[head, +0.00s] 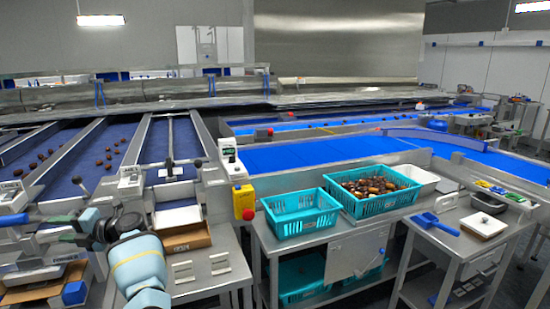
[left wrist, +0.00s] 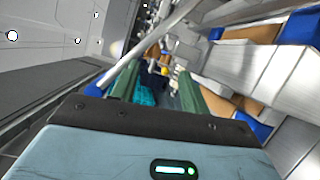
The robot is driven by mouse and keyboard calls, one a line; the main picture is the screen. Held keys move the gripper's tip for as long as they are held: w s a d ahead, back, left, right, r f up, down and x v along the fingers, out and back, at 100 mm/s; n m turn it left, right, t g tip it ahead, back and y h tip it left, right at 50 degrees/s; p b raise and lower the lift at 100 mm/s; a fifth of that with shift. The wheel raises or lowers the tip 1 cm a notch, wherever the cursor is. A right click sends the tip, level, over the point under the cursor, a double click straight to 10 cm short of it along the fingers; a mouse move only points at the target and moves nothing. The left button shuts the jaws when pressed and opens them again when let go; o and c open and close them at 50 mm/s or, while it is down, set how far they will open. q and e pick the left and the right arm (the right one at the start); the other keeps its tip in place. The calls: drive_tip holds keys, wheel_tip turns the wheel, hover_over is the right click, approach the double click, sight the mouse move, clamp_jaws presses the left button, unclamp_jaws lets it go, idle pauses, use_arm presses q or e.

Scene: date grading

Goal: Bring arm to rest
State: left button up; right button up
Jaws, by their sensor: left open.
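My left arm comes in at the bottom left of the head view, its pale blue link upright. My left gripper (head: 58,228) points left, above the front end of the left conveyor lanes. It is open and I see nothing held in it. In the left wrist view its two green fingers (left wrist: 155,88) stand apart, with a blurred, tilted background between them. My right arm and right gripper are not in view.
A steel bench holds a teal crate (head: 301,228) and another teal crate of dates (head: 347,208). A yellow box with a red button (head: 244,202) stands left of them. Cardboard boxes (head: 186,240) lie near my arm. A blue scoop (head: 435,222) is on the right table.

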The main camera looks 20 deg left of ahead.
use_arm(q)
drive_tip(key=w+d+f+m+t+y, duration=0.1)
drive_tip(key=w+d+f+m+t, duration=0.15)
drive_tip(key=d+m+t, duration=0.6)
drive_tip(key=w+d+f+m+t+y, duration=0.1)
drive_tip(key=w+d+m+t, duration=0.2)
drive_tip(key=m+t, duration=1)
drive_tip(key=s+d+f+m+t+h, duration=0.2)
drive_tip(key=d+f+m+t+h, duration=0.1)
drive_tip(key=d+f+m+h, duration=1.15)
drive_tip(key=s+d+f+m+g+h, duration=0.3)
drive_tip(key=s+d+f, duration=0.6)
drive_tip(key=s+d, duration=0.3)
drive_tip(key=s+d+f+m+g+h, duration=0.3)
drive_tip(key=s+d+f+g, duration=0.3)
drive_tip(key=s+d+f, duration=0.3)
drive_tip(key=s+d+m, duration=0.1)
drive_tip(key=s+d, duration=0.2)
drive_tip(key=s, duration=0.2)
drive_tip(key=shift+d+m, duration=0.25)
drive_tip(key=shift+m, duration=0.15)
drive_tip(key=shift+s, duration=0.15)
